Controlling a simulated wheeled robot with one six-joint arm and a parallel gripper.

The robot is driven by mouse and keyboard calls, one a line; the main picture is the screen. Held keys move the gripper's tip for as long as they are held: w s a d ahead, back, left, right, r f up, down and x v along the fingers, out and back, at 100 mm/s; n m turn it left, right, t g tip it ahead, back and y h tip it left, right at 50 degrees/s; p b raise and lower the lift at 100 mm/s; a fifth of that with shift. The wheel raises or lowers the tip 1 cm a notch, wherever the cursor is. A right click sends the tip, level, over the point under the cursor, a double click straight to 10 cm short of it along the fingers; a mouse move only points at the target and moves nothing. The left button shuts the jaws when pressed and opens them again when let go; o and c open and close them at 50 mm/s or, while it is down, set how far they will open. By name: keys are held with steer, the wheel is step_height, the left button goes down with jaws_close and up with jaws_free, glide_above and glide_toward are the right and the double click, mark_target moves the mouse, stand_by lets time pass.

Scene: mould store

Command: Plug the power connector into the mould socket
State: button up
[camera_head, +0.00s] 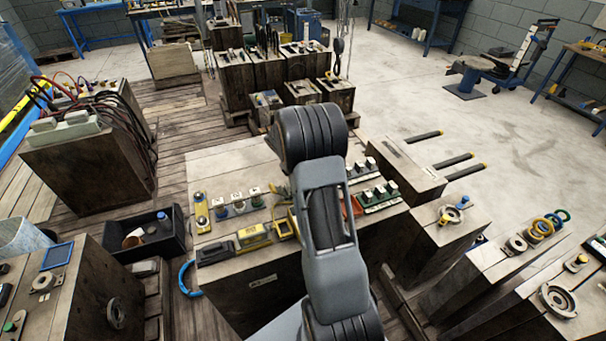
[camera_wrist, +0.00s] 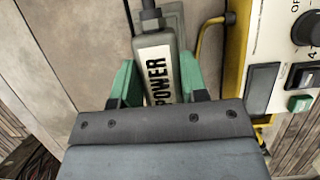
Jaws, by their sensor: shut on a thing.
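In the wrist view my gripper (camera_wrist: 157,82) has its green fingers on both sides of a grey power connector (camera_wrist: 153,52) and is shut on it. The connector has a white label reading "POWER", and a dark cable or stem leaves its top end. A grey-green piece (camera_wrist: 174,15) shows just behind its top; I cannot tell whether it is the mould socket or whether the two touch. In the head view my own arm hides the gripper and the connector. I cannot pick out the mould socket for certain in either view.
In the wrist view, a yellow-framed control panel (camera_wrist: 285,45) with a black knob and green button stands close on the right, beside a bent yellow bar (camera_wrist: 200,45). The head view shows a yellow-and-grey box (camera_head: 254,237), a black bin (camera_head: 148,236) and several mould blocks around.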

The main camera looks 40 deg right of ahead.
steer(key=shift+f, duration=0.35)
stand_by(0.4)
steer(key=o, duration=1.2)
steer(key=shift+o, duration=0.3)
steer(key=o, duration=0.3)
steer(key=shift+r, duration=0.1)
steer(key=shift+r+p, duration=3.3)
steer(key=shift+r, duration=0.35)
